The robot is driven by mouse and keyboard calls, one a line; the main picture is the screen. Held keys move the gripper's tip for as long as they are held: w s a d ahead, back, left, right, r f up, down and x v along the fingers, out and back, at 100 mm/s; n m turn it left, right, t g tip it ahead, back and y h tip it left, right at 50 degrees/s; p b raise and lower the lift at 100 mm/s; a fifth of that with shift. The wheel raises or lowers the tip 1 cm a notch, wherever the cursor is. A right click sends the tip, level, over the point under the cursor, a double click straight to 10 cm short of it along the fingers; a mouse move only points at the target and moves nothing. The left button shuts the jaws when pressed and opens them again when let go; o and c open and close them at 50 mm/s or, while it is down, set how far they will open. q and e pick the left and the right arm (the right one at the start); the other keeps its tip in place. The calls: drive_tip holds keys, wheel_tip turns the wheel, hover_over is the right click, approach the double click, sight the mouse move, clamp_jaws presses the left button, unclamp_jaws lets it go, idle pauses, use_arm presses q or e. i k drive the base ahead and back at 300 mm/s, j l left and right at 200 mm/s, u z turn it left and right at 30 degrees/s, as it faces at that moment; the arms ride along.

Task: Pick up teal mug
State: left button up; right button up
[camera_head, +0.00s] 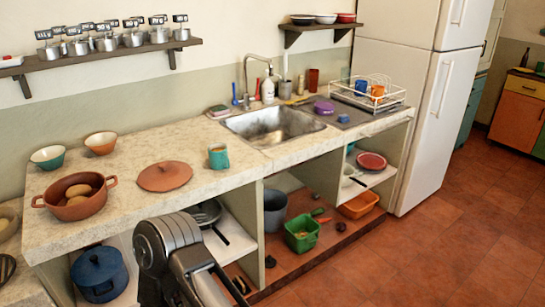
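The teal mug (218,157) stands upright on the light stone counter (240,180), near its front edge. It has a brownish rim and is to the right of a flat terracotta lid. Nothing touches it. A dark grey link of one of my arms rises at the bottom, below and left of the mug and apart from it. I cannot tell which arm it is. Neither gripper's fingers show.
A terracotta pot (75,197) and the lid (164,176) are left of the mug. Two bowls (101,142) stand behind. A sink (274,125) is to the right, then a dish rack (392,105). Bare counter surrounds the mug. A wall shelf (100,55) hangs above.

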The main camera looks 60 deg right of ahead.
sight(218, 155)
drive_tip(key=z, duration=1.7)
